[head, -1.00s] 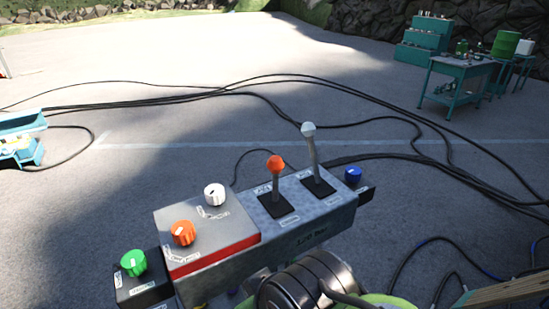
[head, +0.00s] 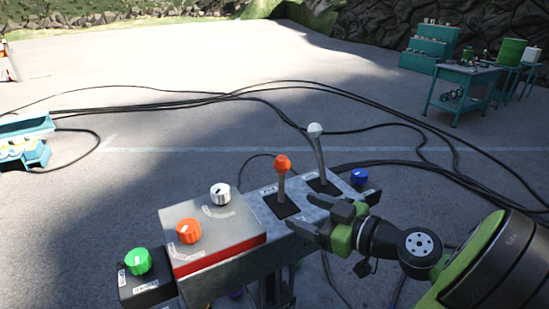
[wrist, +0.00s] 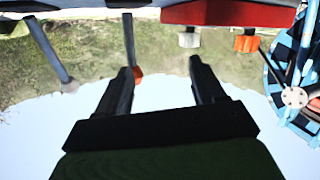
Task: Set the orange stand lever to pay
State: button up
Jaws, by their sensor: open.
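The orange stand lever (head: 283,164) has a round orange knob on a grey shaft and stands nearly upright from a dark slot plate on the grey control box. The labels by its slot are too small to read. My gripper (head: 302,212) is open and empty, to the right of and nearer than the lever, with its fingers pointing left. In the wrist view, which looks upside down, the orange knob (wrist: 137,73) shows beside the left fingertip, and my gripper (wrist: 160,67) has nothing between its fingers. I cannot tell whether it touches the lever.
A white-knobbed lever (head: 315,130) stands just behind to the right. A blue knob (head: 359,177), a white knob (head: 220,193), an orange knob (head: 188,231) and a green knob (head: 138,261) are also on the stand. Black cables (head: 210,93) cross the ground behind.

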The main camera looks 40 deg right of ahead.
jog(key=s+d+r+m+t+h, duration=0.1)
jog(key=d+r+t+h, duration=0.1)
jog(key=d+r+t, duration=0.15)
jog(key=b, duration=0.2)
send_near(276, 161)
jog(key=w+d+f, duration=0.1)
jog(key=w, duration=0.1)
jog(key=shift+w+r+g, duration=0.15)
jog(key=shift+w+g, duration=0.3)
jog(key=shift+w, duration=0.25)
jog(key=w+p, duration=0.1)
jog(key=w, duration=0.3)
jog(key=w+p, duration=0.2)
jog(key=w, duration=0.2)
jog(key=shift+w+a, duration=0.2)
jog(key=shift+c, duration=0.2)
grip_shut()
